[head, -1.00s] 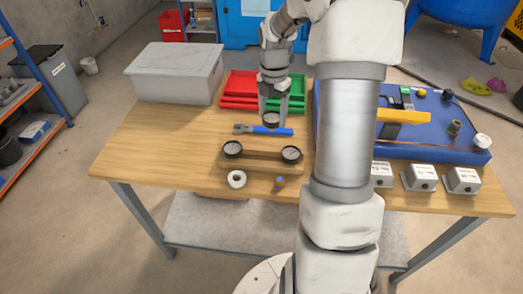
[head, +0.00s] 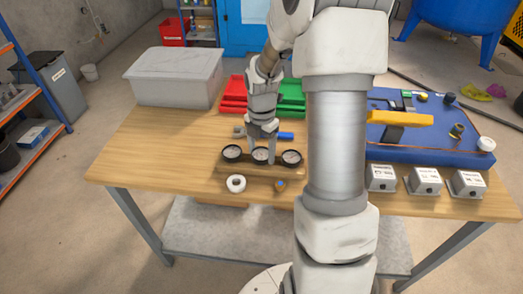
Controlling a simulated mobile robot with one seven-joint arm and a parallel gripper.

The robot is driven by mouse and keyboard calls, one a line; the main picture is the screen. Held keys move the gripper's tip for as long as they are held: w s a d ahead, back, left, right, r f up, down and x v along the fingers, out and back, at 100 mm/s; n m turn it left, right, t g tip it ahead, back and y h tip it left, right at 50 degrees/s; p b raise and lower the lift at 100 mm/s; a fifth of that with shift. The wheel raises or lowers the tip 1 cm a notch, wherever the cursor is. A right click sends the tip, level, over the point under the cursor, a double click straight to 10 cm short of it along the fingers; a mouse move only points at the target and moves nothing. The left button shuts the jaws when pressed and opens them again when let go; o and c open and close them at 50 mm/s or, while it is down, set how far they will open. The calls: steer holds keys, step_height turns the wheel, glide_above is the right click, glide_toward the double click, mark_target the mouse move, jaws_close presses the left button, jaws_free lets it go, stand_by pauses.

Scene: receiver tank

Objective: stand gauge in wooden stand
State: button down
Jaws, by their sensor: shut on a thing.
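The wooden stand (head: 234,169) lies near the front of the table, left of my arm. One round gauge (head: 232,153) with a dark rim sits at its left end, and another gauge (head: 291,157) sits at its right end. My gripper (head: 262,157) points down over the middle of the stand, shut on a third gauge (head: 261,155). This gauge is between the other two, in line with them and at about the same height. Its lower part is hard to make out, so I cannot tell whether it is seated in the stand.
A blue-handled tool (head: 285,135) lies behind the stand, partly hidden by my gripper. A white tape roll (head: 236,183) and a small brass fitting (head: 280,185) lie in front. Red (head: 233,97) and green (head: 292,97) bins stand behind; a blue panel (head: 430,146) lies right.

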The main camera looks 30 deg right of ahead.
mark_target(261, 153)
steer(key=shift+f, duration=0.15)
jaws_free()
step_height(261, 153, up, 12)
steer(key=p, duration=0.2)
steer(key=shift+r, duration=0.2)
stand_by(0.4)
